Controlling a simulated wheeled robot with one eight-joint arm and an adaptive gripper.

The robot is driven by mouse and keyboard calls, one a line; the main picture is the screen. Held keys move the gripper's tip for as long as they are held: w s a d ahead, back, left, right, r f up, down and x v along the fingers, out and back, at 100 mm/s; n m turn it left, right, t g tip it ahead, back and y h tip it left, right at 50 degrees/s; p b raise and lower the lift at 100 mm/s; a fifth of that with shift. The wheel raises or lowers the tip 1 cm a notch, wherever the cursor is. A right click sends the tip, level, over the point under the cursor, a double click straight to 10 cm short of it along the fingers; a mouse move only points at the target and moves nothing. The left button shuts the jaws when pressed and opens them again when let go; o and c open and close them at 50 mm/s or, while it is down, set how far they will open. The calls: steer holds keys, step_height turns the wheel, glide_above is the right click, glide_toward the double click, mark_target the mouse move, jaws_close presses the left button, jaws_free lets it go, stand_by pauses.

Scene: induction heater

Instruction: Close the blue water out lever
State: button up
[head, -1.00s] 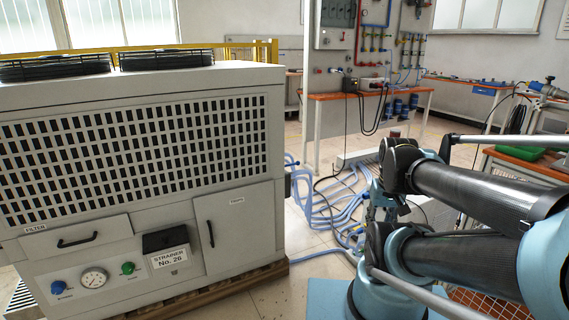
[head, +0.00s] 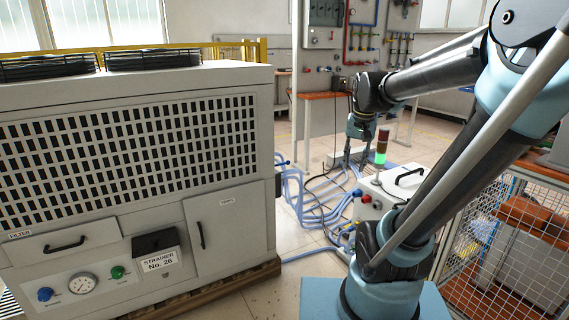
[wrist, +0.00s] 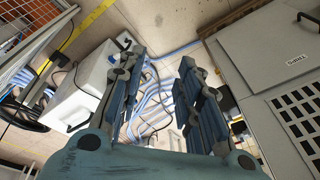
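I cannot clearly make out the blue water out lever. A small blue fitting (head: 283,163) sticks out of the right side of the big grey cabinet (head: 230,215) in the head view, where blue hoses (head: 318,205) lie; it is too small to tell if it is the lever. My gripper (wrist: 157,75) is open and empty in the wrist view, pointing over the floor hoses, with the cabinet to its right. In the head view my gripper (head: 358,158) hangs beyond the cabinet's right end, apart from it.
The cabinet front has a blue knob (head: 44,294), a gauge (head: 83,287) and a green knob (head: 117,272). A white box (head: 405,188) with a lit green signal lamp (head: 381,150) stands to the right. A wire mesh cage (head: 500,235) stands further right. Hoses and cables cover the floor between.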

steer(key=w+a+r+m, duration=0.1)
steer(key=w+a+r, duration=0.1)
steer(key=w, duration=0.5)
steer(key=w+a+r+m, duration=0.1)
steer(key=w+a+r, duration=0.15)
steer(key=w, duration=0.45)
steer(key=m, duration=0.6)
glide_above(284, 163)
steer(key=s+d, duration=0.2)
steer(key=s, duration=0.1)
step_height(284, 163, down, 12)
steer(key=shift+y, duration=0.4)
steer(key=x, duration=1.6)
steer(key=shift+a+f, duration=0.3)
steer(key=shift+f, duration=0.05)
steer(key=shift+c, duration=0.2)
jaws_close()
